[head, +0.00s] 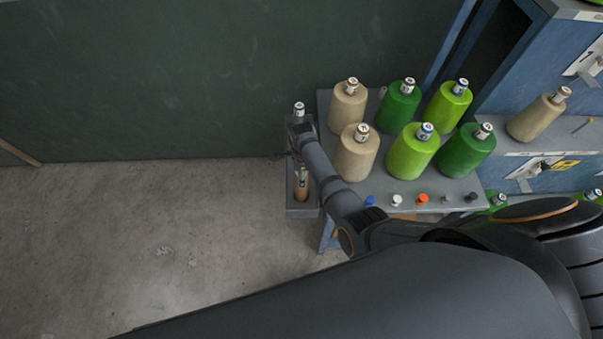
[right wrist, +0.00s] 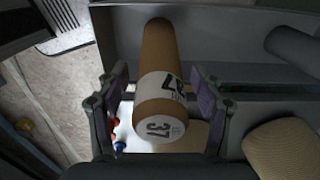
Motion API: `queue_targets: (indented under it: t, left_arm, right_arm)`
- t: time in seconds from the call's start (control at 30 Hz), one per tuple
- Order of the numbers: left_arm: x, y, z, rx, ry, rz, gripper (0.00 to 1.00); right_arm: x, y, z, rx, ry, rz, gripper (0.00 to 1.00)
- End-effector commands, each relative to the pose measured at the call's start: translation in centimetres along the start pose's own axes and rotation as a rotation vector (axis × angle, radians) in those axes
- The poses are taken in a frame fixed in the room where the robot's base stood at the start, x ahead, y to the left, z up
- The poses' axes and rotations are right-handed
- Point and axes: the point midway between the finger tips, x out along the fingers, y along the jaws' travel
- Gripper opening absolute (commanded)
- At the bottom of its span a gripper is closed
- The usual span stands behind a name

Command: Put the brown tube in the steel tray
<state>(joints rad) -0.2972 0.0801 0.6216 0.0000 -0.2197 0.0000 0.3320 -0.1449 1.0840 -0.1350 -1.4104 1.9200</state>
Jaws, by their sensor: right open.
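The brown tube (head: 301,188), with a white label reading 37, is in the narrow grey steel tray (head: 300,213) at the left end of the table. In the right wrist view the tube (right wrist: 156,55) runs away from the camera, its far end inside the tray (right wrist: 122,30). Whether it touches the tray floor is hard to tell. My right gripper (right wrist: 162,95) is open, with one finger on each side of the tube's labelled end and gaps visible. In the head view my right gripper (head: 296,155) is small and partly hidden by its arm. My left gripper is out of view.
Several beige and green yarn cones (head: 411,152) stand on the grey table (head: 385,187) right of the tray. Small coloured caps (head: 422,198) line its front edge. A blue cabinet (head: 510,90) stands at right. The floor (head: 150,240) at left is clear.

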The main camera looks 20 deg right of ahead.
Motion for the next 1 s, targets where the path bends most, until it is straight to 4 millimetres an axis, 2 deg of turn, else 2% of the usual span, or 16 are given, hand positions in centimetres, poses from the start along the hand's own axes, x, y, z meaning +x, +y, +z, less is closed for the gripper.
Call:
queue_targets:
  t: [0.03, 0.2, 0.27, 0.3, 0.4, 0.6, 1.0]
  left_arm:
    - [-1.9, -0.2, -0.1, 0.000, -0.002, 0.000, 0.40]
    - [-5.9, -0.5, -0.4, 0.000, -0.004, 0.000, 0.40]
    - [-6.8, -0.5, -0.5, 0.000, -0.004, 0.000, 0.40]
    - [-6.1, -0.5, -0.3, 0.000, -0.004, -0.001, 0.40]
    - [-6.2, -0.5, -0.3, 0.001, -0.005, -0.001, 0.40]
    - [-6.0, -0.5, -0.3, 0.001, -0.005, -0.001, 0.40]
    - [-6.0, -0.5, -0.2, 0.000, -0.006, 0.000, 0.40]
  right_arm:
    - [-1.9, -0.1, 0.0, 0.000, -0.001, -0.001, 0.67]
    - [-5.8, -0.1, 0.0, 0.000, 0.000, -0.001, 0.67]
    - [-6.8, -0.1, 0.0, 0.000, -0.001, -0.001, 0.67]
    - [-7.1, -0.1, 0.1, 0.000, -0.002, -0.004, 0.67]
    - [-8.9, -0.1, 0.1, 0.000, -0.002, -0.004, 0.67]
    - [-11.0, -0.1, 0.0, 0.000, 0.000, -0.001, 0.67]
    - [-11.2, 0.0, 0.0, 0.000, 0.000, 0.000, 0.67]
